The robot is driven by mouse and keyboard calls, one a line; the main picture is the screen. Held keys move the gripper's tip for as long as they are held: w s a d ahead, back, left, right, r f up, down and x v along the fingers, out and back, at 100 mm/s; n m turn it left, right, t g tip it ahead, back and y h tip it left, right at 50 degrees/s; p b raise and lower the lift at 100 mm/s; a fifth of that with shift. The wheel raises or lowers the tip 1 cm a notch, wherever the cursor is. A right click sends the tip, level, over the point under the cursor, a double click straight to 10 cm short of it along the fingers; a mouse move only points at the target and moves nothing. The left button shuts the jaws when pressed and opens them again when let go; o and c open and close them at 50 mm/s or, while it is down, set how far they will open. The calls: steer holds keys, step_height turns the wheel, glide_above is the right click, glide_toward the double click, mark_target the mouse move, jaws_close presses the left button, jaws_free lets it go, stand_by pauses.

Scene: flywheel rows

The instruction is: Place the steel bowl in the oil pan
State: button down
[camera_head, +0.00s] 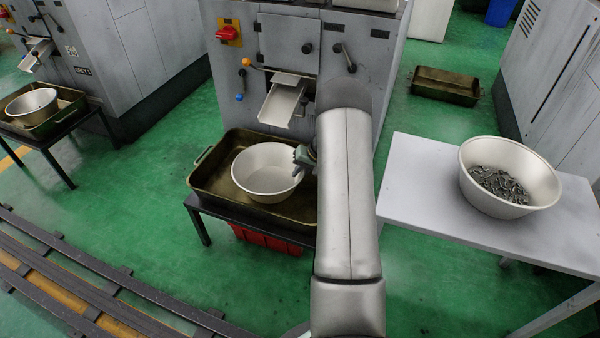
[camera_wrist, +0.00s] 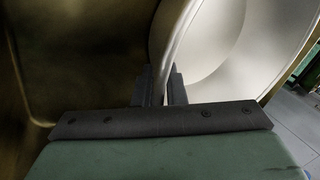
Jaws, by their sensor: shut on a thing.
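A steel bowl (camera_head: 266,172), empty inside, is in or just above the brown oil pan (camera_head: 207,178) in front of the middle machine. I cannot tell whether the bowl rests on the pan's floor. My gripper (camera_head: 305,157) is at the bowl's right rim, partly hidden by my arm. In the wrist view my gripper (camera_wrist: 163,88) is shut on the bowl's rim, one finger on each side of the wall. The bowl's pale inside (camera_wrist: 215,45) fills the right of that view. The dark pan (camera_wrist: 70,60) fills the left. My arm hides the pan's right part.
A second bowl (camera_head: 510,178) with small metal parts stands on a white table (camera_head: 415,185) at right. Another bowl (camera_head: 31,104) sits in a pan at far left. An empty pan (camera_head: 446,85) lies on the floor behind. A machine chute (camera_head: 281,104) hangs above the middle pan.

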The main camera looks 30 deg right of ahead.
steer(key=c, duration=1.5)
jaws_free()
steer(key=shift+s+d+r+p, duration=0.1)
steer(key=shift+r+p, duration=0.3)
steer(key=shift+r, duration=0.05)
steer(key=p+v, duration=0.4)
steer(key=v, duration=0.7)
steer(key=s+a+r+n+g, duration=0.1)
steer(key=s+a+r, duration=0.25)
steer(key=a, duration=0.35)
steer(key=s+a+r+n+g, duration=0.1)
steer(key=s+a+r, duration=0.1)
steer(key=a+r, duration=0.4)
steer(key=s+a+r+n+g, duration=0.1)
steer(key=s+a+r+n, duration=0.15)
steer(key=a, duration=0.65)
steer(key=s+a+r+h, duration=0.1)
steer(key=s+a, duration=0.2)
steer(key=s, duration=0.4)
steer(key=s+a+r+n+g+h, duration=0.1)
steer(key=s+a, duration=0.2)
steer(key=s, duration=0.3)
steer(key=s+a+r+n+g+h, duration=0.1)
steer(key=s+a, duration=0.2)
steer(key=s, duration=0.4)
steer(key=shift+s+a+r+h, duration=0.15)
steer(key=shift+s+a+h, duration=0.15)
steer(key=shift+h, duration=0.1)
